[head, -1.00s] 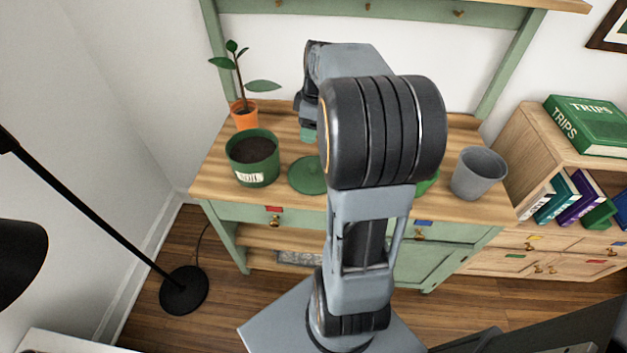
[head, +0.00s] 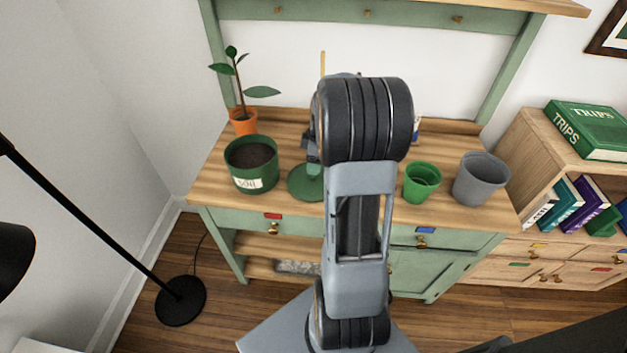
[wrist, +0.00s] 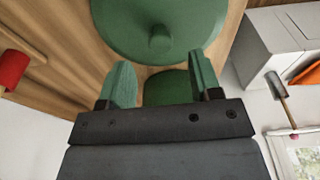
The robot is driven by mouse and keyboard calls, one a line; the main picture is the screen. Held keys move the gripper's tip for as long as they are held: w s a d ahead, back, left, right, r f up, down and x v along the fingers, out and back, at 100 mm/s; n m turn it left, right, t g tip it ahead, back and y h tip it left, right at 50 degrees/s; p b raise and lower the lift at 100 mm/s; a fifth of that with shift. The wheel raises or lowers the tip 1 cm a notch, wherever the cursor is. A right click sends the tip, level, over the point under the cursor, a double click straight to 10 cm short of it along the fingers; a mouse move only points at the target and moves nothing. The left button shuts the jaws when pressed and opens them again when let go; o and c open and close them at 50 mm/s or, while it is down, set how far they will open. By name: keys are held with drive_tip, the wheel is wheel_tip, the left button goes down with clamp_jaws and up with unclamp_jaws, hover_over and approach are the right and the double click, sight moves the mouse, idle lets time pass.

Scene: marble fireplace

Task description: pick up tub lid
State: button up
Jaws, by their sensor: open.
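The tub lid is a flat round dark green disc with a small central knob. In the head view, the tub lid (head: 303,186) lies on the wooden bench top, right of the soil tub (head: 252,165), partly hidden by my arm. In the wrist view, the lid (wrist: 128,28) fills the upper middle, with its knob just beyond the fingertips. My gripper (wrist: 160,60) is open and empty, its green-padded fingers apart and pointing toward the lid. In the head view it is mostly hidden behind my arm.
An orange pot (head: 243,122) with a seedling stands behind the soil tub. A green pot (head: 421,182) and a grey pot (head: 480,178) stand to the right. A black floor lamp (head: 180,299) is at left. The bench front edge is close to the lid.

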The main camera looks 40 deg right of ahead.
sight(313, 177)
drive_tip(key=shift+a+f, duration=0.2)
drive_tip(key=shift+f, duration=1.55)
clamp_jaws()
